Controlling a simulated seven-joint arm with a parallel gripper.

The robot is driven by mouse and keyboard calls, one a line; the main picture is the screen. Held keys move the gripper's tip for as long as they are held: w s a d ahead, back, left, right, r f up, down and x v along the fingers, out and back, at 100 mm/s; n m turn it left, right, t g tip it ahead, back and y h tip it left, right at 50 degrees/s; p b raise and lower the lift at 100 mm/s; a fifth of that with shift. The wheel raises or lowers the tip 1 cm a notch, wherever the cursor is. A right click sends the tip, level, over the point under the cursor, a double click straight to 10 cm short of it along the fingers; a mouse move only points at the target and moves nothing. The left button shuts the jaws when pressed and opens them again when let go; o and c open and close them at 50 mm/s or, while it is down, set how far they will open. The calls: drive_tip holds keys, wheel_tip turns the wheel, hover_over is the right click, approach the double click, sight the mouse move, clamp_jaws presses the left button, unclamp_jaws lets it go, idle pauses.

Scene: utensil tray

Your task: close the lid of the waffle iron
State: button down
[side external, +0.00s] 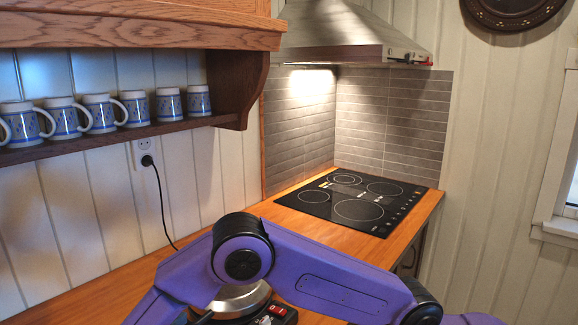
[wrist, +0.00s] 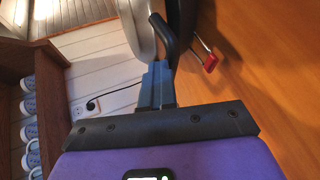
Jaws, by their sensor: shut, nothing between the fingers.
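The waffle iron shows at the bottom of the side view, largely hidden by my purple arm. Its rounded silver lid (side external: 240,300) and a red switch (side external: 278,310) on its dark base are visible. In the wrist view, the silver lid (wrist: 139,25) and black handle (wrist: 164,36) are at the top, partly cut off. I cannot tell exactly how far the lid is open. My gripper (wrist: 160,67) is shut and empty, with its fingertips close to the handle; whether they touch it is unclear. My gripper is not distinguishable in the side view.
A red-tipped metal piece (wrist: 210,62) sticks out right of the handle. Several mugs (side external: 103,113) stand on a wall shelf (side external: 110,139) at left. A black cord (side external: 160,200) hangs from the outlet. The wooden counter (side external: 120,290) is clear toward the black cooktop (side external: 335,208).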

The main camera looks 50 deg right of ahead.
drive_tip(key=shift+d+f, duration=0.2)
drive_tip(key=shift+f, duration=0.3)
drive_tip(key=shift+r, duration=0.1)
drive_tip(key=w+r+v, duration=0.1)
drive_tip(key=r+v, duration=0.1)
drive_tip(key=v, duration=1.1)
drive_tip(key=shift+d, duration=0.35)
drive_tip(key=shift+d+r, duration=0.1)
